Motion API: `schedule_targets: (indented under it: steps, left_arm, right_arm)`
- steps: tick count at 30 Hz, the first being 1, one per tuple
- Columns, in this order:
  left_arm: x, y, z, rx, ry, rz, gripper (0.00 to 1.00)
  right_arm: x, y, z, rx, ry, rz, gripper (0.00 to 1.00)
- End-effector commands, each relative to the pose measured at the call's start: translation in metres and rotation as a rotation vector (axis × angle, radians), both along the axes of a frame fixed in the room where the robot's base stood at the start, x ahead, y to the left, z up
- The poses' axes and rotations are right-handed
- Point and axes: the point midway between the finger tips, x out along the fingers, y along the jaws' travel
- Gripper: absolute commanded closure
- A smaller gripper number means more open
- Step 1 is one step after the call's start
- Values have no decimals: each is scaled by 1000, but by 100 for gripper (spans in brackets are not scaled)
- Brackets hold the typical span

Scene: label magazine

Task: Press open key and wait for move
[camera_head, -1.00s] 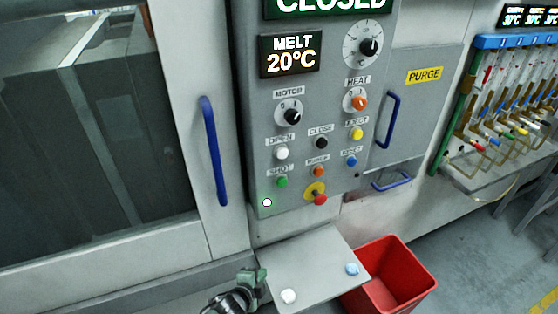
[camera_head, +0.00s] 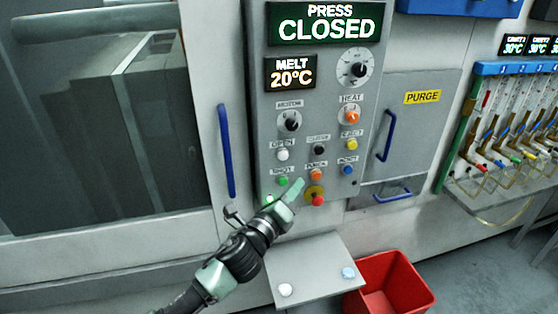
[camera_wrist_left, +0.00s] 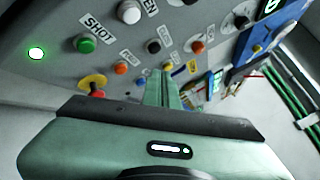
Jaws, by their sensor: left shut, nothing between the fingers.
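The white OPEN key (camera_head: 283,154) sits on the grey control panel under its OPEN label, left of the black CLOSE key (camera_head: 318,150). It also shows near the top of the left wrist view (camera_wrist_left: 129,11). The display (camera_head: 325,26) above reads PRESS CLOSED. My left gripper (camera_head: 295,188) is shut and empty, its fingertips in front of the lower panel, below and right of the OPEN key. I cannot tell whether the fingertips touch the panel. In the left wrist view the shut fingers (camera_wrist_left: 162,88) point at the panel. My right gripper is not in view.
The green SHOT key (camera_head: 282,181), orange key (camera_head: 316,174) and red stop button (camera_head: 317,200) are close to the fingertips. A blue door handle (camera_head: 226,150) is at left. A small shelf (camera_head: 315,272) and red bin (camera_head: 405,283) are below.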

Motion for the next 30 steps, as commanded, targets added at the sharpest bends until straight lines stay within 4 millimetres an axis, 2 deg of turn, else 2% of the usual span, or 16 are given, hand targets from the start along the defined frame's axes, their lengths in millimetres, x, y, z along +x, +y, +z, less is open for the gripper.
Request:
schedule_targets:
  steps: [3, 16, 20, 30]
  left_arm:
    - [-1, -2, 7, 14, -20, -4, 100]
    - [3, -1, 6, 14, -20, -4, 100]
    - [14, 3, 6, 15, -20, -3, 100]
    - [59, 18, 6, 13, -21, -3, 100]
  right_arm:
    - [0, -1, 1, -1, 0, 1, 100]
    - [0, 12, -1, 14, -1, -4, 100]
    - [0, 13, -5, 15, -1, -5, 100]
    - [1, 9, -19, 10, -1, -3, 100]
